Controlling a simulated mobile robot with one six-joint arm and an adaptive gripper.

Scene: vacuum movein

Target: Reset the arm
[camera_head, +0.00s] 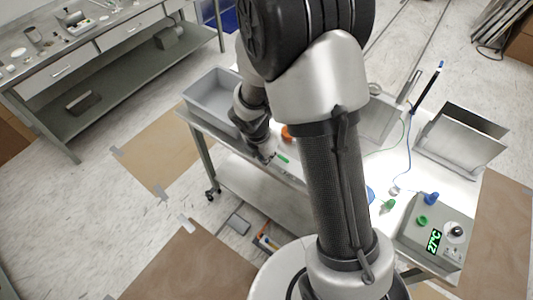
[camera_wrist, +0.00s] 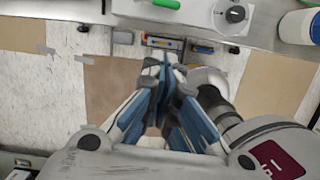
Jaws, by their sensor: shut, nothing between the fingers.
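My arm rises through the middle of the head view and hides part of the white table (camera_head: 455,185) behind it. My gripper (camera_head: 267,157) hangs at the table's left side, close to a small green item (camera_head: 282,158), beside the grey bin. In the wrist view my gripper (camera_wrist: 168,58) has its blue-grey fingers together with nothing between them. The fingertips show against the floor, just off the table's edge. The same view shows a green item (camera_wrist: 167,3) on the table at the top. Whether the fingers touch anything is not clear.
A grey bin (camera_head: 210,92) stands on the table's left. A grey box with a green display (camera_head: 436,236), a metal tray (camera_head: 462,140), and green and blue fittings (camera_head: 388,205) lie at right. A drawer bench (camera_head: 85,60) stands at upper left. Floor at left is mostly open.

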